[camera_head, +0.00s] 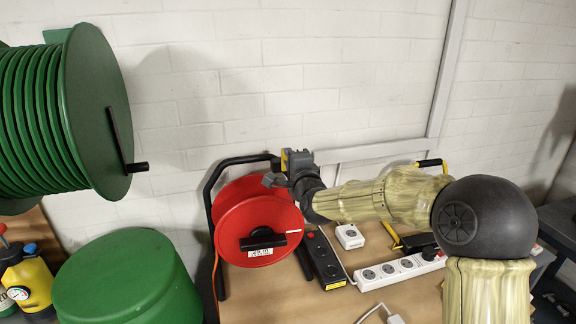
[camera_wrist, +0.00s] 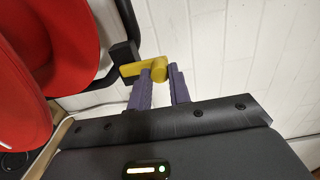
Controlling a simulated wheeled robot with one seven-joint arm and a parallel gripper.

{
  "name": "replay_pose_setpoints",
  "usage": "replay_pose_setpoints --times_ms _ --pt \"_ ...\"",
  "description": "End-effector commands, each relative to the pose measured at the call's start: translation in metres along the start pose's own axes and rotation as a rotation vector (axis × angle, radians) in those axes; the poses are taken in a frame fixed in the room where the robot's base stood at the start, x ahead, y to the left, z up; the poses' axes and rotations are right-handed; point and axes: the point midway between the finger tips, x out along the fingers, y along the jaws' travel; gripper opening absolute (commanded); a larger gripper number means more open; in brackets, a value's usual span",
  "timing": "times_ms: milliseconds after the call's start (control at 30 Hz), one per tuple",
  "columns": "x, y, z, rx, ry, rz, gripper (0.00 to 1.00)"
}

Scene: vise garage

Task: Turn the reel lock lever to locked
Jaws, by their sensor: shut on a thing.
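The red cable reel (camera_head: 232,222) stands on the wooden table in a black tube frame; its red discs also show at the left of the wrist view (camera_wrist: 72,40). The yellow lock lever (camera_wrist: 130,69) sticks out from a black block on the frame, beside the discs. My gripper (camera_wrist: 160,70) is shut on the lever's rounded end, with one purple finger on each side. In the head view my gripper (camera_head: 283,166) is at the top of the reel frame, near the wall. The lever's grasped part is partly hidden by the fingers.
A large green hose reel (camera_head: 95,110) with a black crank hangs at the left, above a green drum (camera_head: 128,280). A white power strip (camera_head: 400,268), a black strip (camera_head: 324,258) and a white socket box (camera_head: 349,236) lie right of the reel. The white brick wall is close behind.

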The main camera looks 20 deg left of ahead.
Motion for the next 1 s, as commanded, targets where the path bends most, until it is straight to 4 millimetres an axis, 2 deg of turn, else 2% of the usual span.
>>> replay_pose_setpoints --times_ms 367,400,500,833,1000 --pt "0.000 0.001 -0.001 0.007 0.002 0.003 0.00" --pt "0.000 0.001 -0.002 0.007 0.002 0.003 0.23" --pt "0.000 0.001 -0.001 0.007 0.002 0.002 0.41" --pt "-0.002 0.001 -0.001 0.006 0.001 0.001 0.41" --pt "-0.015 0.001 -0.001 0.004 0.001 -0.001 0.41"
